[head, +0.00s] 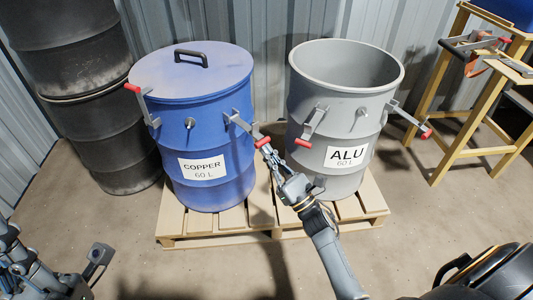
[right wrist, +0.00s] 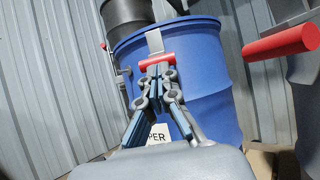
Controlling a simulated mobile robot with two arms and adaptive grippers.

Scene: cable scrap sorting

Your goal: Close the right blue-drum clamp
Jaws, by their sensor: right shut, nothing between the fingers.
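The blue drum (head: 204,140), labelled COPPER 60 L, stands upright with its blue lid on. Its right clamp (head: 240,124) is a grey metal lever with a red grip (head: 262,142), slanting out and down from the drum's right side. My right gripper (head: 267,153) is shut and empty, its fingertips at the red grip. In the right wrist view the grip (right wrist: 157,61) lies across just beyond the fingertips (right wrist: 157,72); whether they touch I cannot tell. The left clamp (head: 146,106) sticks out at the drum's left. My left gripper (head: 92,262) is at bottom left, partly cut off, opening unclear.
A grey open drum (head: 343,120), labelled ALU 60 L, with red-gripped clamps, stands close on the right. Both drums are on a wooden pallet (head: 218,226). Stacked black drums (head: 85,85) are at the left, a wooden stand (head: 458,110) at the right.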

